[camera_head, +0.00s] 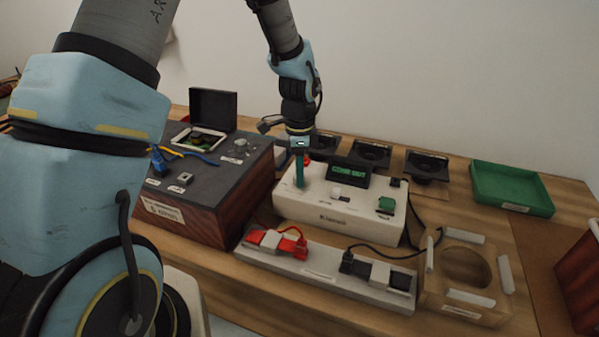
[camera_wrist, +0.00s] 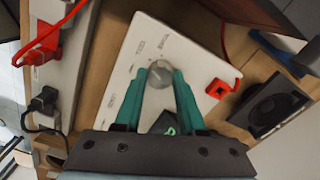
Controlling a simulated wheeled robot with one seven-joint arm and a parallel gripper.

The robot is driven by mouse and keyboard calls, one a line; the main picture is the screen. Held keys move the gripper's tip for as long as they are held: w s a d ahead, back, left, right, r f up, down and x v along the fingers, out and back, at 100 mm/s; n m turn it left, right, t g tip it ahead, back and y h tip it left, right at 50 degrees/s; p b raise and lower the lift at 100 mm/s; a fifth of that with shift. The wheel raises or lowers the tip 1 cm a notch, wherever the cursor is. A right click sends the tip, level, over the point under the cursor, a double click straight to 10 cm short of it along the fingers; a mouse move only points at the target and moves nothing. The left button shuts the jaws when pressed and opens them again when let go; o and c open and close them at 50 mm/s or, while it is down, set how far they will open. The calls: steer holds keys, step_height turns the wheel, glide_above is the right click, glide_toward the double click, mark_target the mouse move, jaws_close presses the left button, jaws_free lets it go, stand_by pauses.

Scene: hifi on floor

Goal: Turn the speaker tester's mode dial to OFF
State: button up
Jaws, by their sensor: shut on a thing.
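The speaker tester (camera_head: 342,206) is a white box on the wooden bench, with a dark display (camera_head: 350,172) showing green text. Its mode dial (camera_wrist: 151,75) is a round grey knob with a ring of printed labels, seen in the wrist view. My gripper (camera_wrist: 158,73) points down at the tester's left part, its teal fingers on either side of the knob and shut on it. In the head view, my gripper (camera_head: 299,182) hides the dial. The label the dial points at is too small to read surely.
A power strip (camera_head: 320,272) with red and black plugs lies in front. Several black speakers (camera_head: 427,166) stand behind, and a green tray (camera_head: 512,188) is at the right. A wooden fixture (camera_head: 468,275) stands front right.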

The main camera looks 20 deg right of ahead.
jaws_close()
steer(key=shift+n, duration=0.3)
steer(key=n+b, duration=0.1)
steer(key=n, duration=1)
steer(key=shift+n, duration=0.3)
steer(key=n, duration=0.5)
steer(key=shift+n, duration=0.3)
stand_by(0.4)
steer(key=o, duration=0.6)
jaws_free()
steer(key=shift+o, duration=0.2)
